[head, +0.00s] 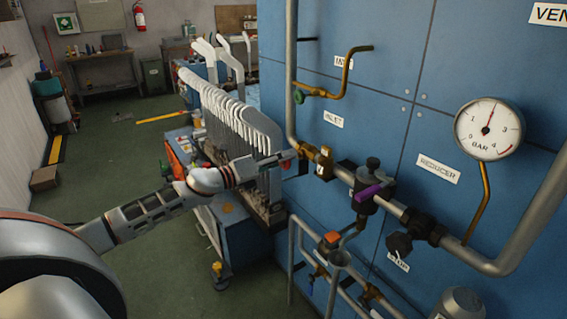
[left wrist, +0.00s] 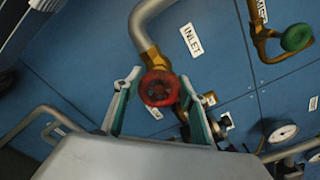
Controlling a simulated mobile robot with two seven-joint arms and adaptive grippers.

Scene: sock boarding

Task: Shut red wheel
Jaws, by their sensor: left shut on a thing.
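The red wheel (left wrist: 159,89) is a small round handwheel on the brass inlet valve (left wrist: 153,59), beside the INLET label. In the left wrist view it sits between the two fingers of my left gripper (left wrist: 160,78), which is shut on it, one finger on each side. In the head view my left gripper (head: 288,157) reaches in from the left to the brass inlet valve (head: 323,161) on the pipe; the wheel is mostly hidden there by the fingers. My right gripper is in neither view.
A green wheel (head: 299,96) on a bent brass pipe is above. A purple lever (head: 374,191), a black knob (head: 399,244) and a pressure gauge (head: 489,129) are to the right. A rack of white sock forms (head: 240,120) stands close behind my left arm.

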